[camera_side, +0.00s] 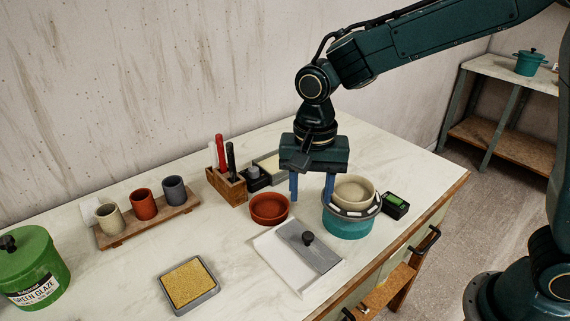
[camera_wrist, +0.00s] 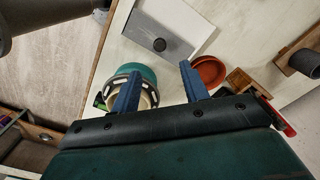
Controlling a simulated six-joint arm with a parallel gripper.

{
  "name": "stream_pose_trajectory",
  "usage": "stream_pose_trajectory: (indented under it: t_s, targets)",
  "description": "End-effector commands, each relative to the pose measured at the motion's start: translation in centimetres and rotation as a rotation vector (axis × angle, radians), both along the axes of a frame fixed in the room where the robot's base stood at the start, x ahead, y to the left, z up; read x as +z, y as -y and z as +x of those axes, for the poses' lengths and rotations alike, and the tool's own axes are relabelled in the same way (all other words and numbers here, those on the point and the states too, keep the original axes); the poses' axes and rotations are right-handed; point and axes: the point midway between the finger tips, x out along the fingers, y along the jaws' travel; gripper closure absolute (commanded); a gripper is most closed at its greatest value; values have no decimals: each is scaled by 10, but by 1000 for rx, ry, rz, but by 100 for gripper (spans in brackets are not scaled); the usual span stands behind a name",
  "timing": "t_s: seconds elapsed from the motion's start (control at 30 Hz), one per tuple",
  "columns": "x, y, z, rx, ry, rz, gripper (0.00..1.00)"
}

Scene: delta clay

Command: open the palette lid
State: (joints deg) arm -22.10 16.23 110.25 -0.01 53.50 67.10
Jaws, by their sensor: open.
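The palette (camera_side: 268,249) is a flat white box on the table, front centre. Its grey lid (camera_side: 318,254) with a black knob (camera_side: 308,238) lies over part of it, leaving a white strip bare at the left. The lid (camera_wrist: 142,33) and knob (camera_wrist: 159,44) also show in the wrist view, beyond the fingertips. My gripper (camera_side: 311,192) is open and empty, with its blue fingers pointing down. It is above the table behind the palette, between the red bowl and the teal pot, and does not touch the knob. The gripper (camera_wrist: 160,72) shows in the wrist view too.
A red bowl (camera_side: 269,208) and a teal pot (camera_side: 347,224) holding a beige bowl (camera_side: 355,189) flank the gripper. A tool block (camera_side: 228,187), a cup board (camera_side: 150,228), a yellow sponge tray (camera_side: 188,284) and a green glaze tub (camera_side: 30,265) stand leftward.

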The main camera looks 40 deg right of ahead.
Motion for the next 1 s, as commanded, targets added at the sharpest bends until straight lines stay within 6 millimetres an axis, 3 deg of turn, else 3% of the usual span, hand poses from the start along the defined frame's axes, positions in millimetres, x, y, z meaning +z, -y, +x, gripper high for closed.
stream_pose_trajectory:
  t_s: [0.6,1.0]
  targets:
    - [-91,0,-1,1,-4,-1,55]
    - [-110,0,0,1,0,0,55]
